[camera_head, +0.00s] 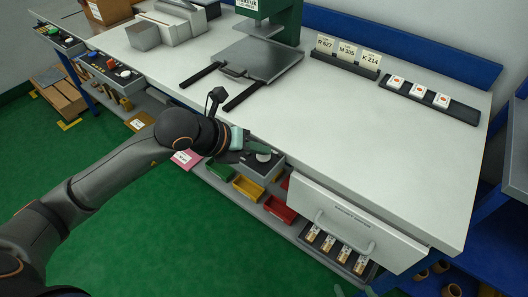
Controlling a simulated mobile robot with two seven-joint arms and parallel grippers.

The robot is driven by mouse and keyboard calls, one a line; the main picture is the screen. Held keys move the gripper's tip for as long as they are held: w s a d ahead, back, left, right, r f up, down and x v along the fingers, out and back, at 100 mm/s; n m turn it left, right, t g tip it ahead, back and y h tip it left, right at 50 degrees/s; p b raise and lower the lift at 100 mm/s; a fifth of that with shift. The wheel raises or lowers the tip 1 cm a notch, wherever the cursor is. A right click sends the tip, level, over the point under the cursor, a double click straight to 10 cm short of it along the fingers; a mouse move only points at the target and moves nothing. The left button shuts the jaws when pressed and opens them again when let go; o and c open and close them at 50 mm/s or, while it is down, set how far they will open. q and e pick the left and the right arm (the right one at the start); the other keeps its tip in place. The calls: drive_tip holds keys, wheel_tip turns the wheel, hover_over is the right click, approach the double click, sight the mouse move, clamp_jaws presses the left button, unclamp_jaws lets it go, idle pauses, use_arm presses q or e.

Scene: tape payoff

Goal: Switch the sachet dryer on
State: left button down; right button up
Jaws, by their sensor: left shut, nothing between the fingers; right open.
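My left gripper (242,148) reaches in from the left to the front edge of the long bench, shut and empty. It is at a grey control box (258,173) with a pale round knob (263,157), fixed under the bench edge. The gripper covers part of this box, and I cannot tell whether it touches it. A white drawer front (350,222) with a small unreadable label is to the right. I cannot tell which is the sachet dryer.
The bench top (400,150) is mostly clear. It carries a green press (275,20) with a plate, label cards (347,53) and a dark tray (462,110) of small packs. Coloured bins (248,187) stand below. The green floor (150,225) is open.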

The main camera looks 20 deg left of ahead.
sight(260, 159)
idle(0.3)
use_arm(q)
drive_tip(key=shift+r+p, duration=0.4)
drive_tip(key=shift+r, duration=0.25)
wheel_tip(260, 159, up, 6)
drive_tip(key=p, duration=0.4)
idle(1.3)
